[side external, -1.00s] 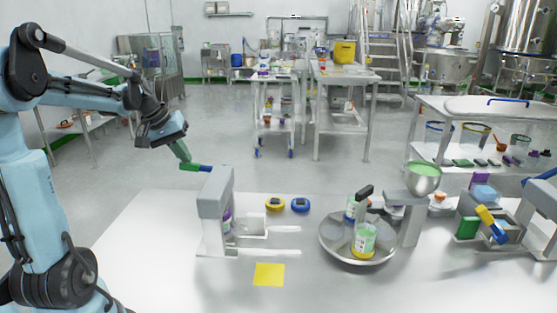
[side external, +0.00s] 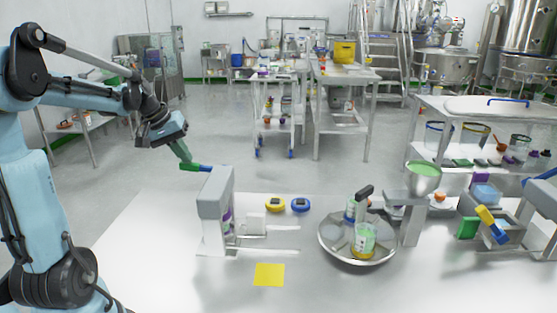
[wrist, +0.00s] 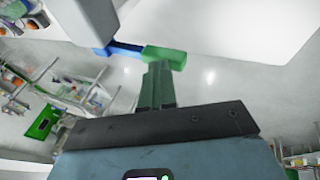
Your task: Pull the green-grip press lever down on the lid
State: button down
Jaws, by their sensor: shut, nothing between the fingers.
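The press lever's green grip (side external: 190,167) sticks out to the left of the grey press (side external: 215,195), joined by a short blue arm (side external: 205,169). The lever looks about level, near the top of the press. My gripper (side external: 186,161) has green fingers, shut and empty, with tips right at the grip from above. In the wrist view the closed fingers (wrist: 157,66) meet the green grip (wrist: 165,56) end-on, not around it; firm contact is hard to tell. A purple-topped item (side external: 228,218), perhaps the lidded container, stands partly hidden behind the press column.
A yellow square (side external: 269,275) lies on the white bench before the press. Yellow (side external: 275,204) and blue (side external: 301,205) round items sit behind it. A round metal dish (side external: 345,256) with jars stands right. The space left of the press is open.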

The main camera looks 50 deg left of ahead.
jog(key=shift+s+a+f+y, duration=0.15)
jog(key=shift+s+a+f, duration=0.1)
jog(key=shift+f, duration=0.4)
jog(key=shift+s+a+f+y, duration=0.1)
jog(key=shift+s+f+y, duration=0.1)
jog(key=shift+f, duration=0.45)
jog(key=r, duration=0.4)
jog(key=w+r, duration=0.1)
jog(key=r, duration=0.1)
jog(key=shift+w+d+r, duration=0.1)
jog(key=shift+d+r, duration=0.05)
jog(key=shift+d, duration=0.2)
jog(key=w+v, duration=0.1)
jog(key=v, duration=0.9)
jog(key=shift+d+r, duration=0.25)
jog(key=shift+r, duration=0.05)
jog(key=shift+s, duration=0.1)
jog(key=d+f+m+t, duration=0.1)
jog(key=d+f+m, duration=0.4)
jog(key=d, duration=0.8)
jog(key=d+f+m+t, duration=0.1)
jog(key=d+f+m, duration=0.4)
jog(key=d+f, duration=0.6)
jog(key=d, duration=0.3)
jog(key=shift+w+d, duration=0.2)
jog(key=shift+w, duration=0.2)
